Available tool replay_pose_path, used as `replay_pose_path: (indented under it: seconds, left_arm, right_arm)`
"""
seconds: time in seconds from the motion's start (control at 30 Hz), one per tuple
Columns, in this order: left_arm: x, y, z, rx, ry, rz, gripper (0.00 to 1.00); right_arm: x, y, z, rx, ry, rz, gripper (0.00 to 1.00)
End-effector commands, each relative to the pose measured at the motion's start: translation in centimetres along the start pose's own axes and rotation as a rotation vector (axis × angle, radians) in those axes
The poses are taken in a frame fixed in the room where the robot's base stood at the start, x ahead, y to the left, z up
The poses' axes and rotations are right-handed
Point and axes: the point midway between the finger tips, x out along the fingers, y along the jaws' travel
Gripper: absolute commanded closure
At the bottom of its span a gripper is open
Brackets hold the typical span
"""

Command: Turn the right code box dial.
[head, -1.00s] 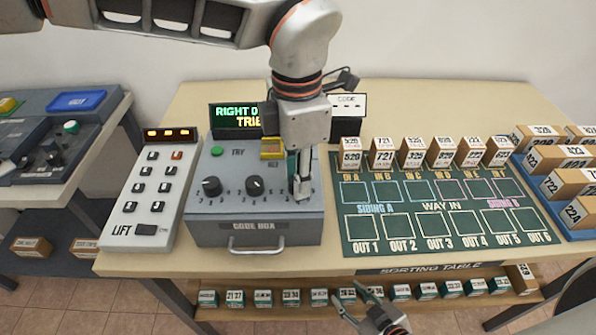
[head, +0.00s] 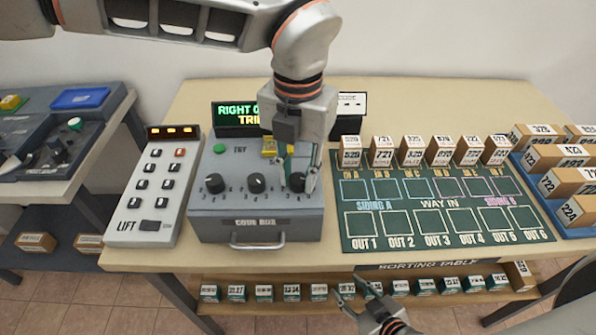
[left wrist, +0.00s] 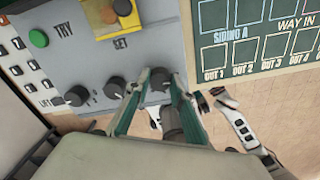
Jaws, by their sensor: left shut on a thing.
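The code box (head: 215,222) is a grey-blue box on the table, with three black dials along its sloped face. The right dial (head: 297,182) sits between the fingers of my left gripper (head: 299,180), which points down at it. In the left wrist view the two green-sided fingers (left wrist: 158,92) stand on either side of the right dial (left wrist: 160,78) and are closed on it. The middle dial (head: 257,183) and left dial (head: 215,183) are clear. My right gripper (head: 358,300) is low in front of the table's edge, its fingers spread and empty.
A display (head: 234,115) behind is partly hidden by my arm. The LIFT keypad (head: 157,190) stands left; the green sorting mat (head: 440,205) lies right.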

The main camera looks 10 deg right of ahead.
Motion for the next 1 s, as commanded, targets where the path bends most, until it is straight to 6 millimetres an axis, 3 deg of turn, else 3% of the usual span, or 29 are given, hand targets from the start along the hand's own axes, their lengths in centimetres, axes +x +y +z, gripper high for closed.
replay_pose_path:
  seconds: [0.73, 0.77, 0.8, 0.83, 1.0]
  left_arm:
    - [-0.11, 0.02, 0.07, -0.094, -0.002, -0.001, 0.99]
    - [-0.11, 0.02, 0.07, -0.094, -0.002, -0.001, 0.75]
    - [-0.11, 0.02, 0.07, -0.094, -0.002, -0.001, 0.64]
    - [-0.11, 0.02, 0.07, -0.094, -0.002, -0.001, 0.60]
    - [-0.07, 0.01, 0.04, -0.093, -0.002, 0.000, 0.60]
  right_arm:
    - [-0.01, 0.06, -0.07, -0.001, 0.000, 0.001, 0.60]
    - [-0.01, 0.06, -0.07, -0.001, 0.000, 0.001, 0.60]
    - [-0.01, 0.06, -0.07, -0.001, 0.000, 0.001, 0.60]
    - [-0.02, 0.06, -0.07, -0.001, 0.000, 0.001, 0.60]
    - [-0.02, 0.05, -0.07, -0.001, 0.000, 0.001, 0.60]
